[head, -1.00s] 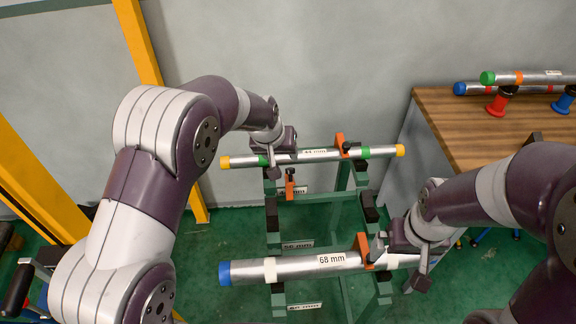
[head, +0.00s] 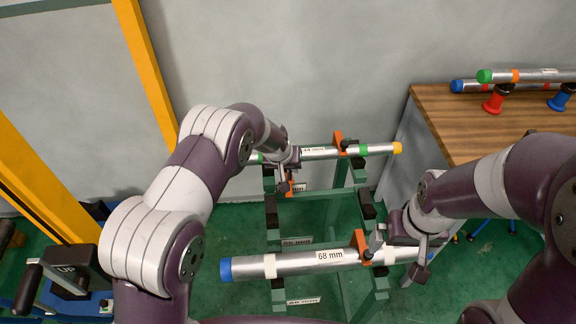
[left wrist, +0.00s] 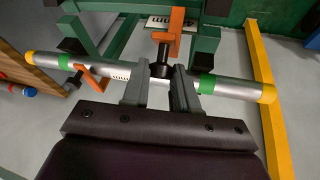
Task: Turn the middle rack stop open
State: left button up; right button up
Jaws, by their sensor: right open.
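The rack (head: 345,210) holds an upper 44 mm pipe (head: 320,153) and a nearer 68 mm pipe (head: 310,260). An orange stop (left wrist: 168,40) with a black knob (left wrist: 160,72) faces my left gripper (left wrist: 160,78); in the head view this stop (head: 289,187) is mostly hidden by the gripper. The left fingers come over the 44 mm pipe, one on each side of the knob. I cannot tell whether they press on it. My right gripper (head: 378,242) is open beside the orange stop (head: 363,246) at the 68 mm pipe.
Another orange stop (head: 339,143) stands at the right of the 44 mm pipe. The wooden bench (head: 470,125) with more pipes is at the right. Yellow posts (head: 148,75) stand at the left. The rack's middle level carries no pipe.

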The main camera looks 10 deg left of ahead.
pick_arm(q)
grip_shut()
jog(key=shift+w, duration=0.1)
